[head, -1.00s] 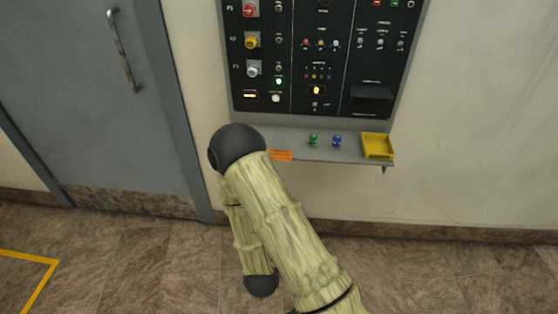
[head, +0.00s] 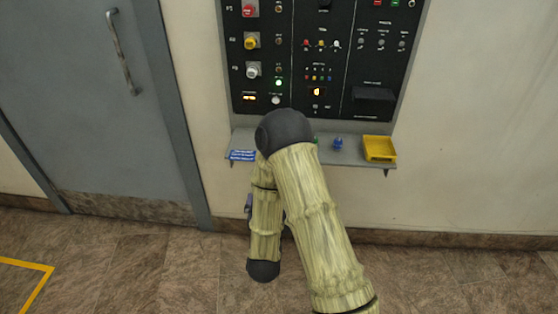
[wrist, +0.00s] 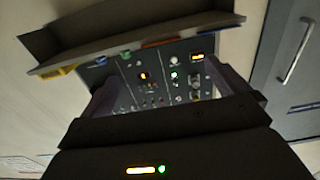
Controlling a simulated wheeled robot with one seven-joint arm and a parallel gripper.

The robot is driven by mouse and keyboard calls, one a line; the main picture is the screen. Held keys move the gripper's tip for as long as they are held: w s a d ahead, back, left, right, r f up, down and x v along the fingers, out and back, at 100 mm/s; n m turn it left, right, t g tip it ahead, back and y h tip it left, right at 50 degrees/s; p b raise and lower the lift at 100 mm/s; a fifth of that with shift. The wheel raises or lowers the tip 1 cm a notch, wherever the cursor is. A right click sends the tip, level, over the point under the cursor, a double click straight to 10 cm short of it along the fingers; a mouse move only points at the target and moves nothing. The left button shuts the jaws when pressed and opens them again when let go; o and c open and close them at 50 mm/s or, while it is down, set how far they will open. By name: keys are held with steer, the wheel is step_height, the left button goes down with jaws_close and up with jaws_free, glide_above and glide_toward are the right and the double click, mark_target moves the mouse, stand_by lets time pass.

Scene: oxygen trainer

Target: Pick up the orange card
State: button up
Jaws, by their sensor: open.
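The orange card (wrist: 158,43) shows in the wrist view as a thin orange edge at the lip of the grey shelf (wrist: 110,49). In the head view my arm hides the card. My gripper (wrist: 168,90) is open and empty, its two fingers apart on either side of the wrist view. It is apart from the card and faces the control panel from below the shelf's level. In the head view my gripper is mostly hidden behind my arm.
A blue card (head: 242,155) lies at the shelf's left end. A blue knob-like piece (head: 337,142), a partly hidden green one (head: 316,140) and a yellow tray (head: 379,149) are to the right. The control panel (head: 320,60) rises behind. A grey door (head: 90,100) stands left.

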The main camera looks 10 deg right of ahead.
steer(key=x, duration=0.7)
steer(key=shift+w+p, duration=0.25)
steer(key=shift+p, duration=0.05)
steer(key=shift+d, duration=0.1)
steer(key=x, duration=0.5)
steer(key=shift+w, duration=0.1)
steer(key=c, duration=1)
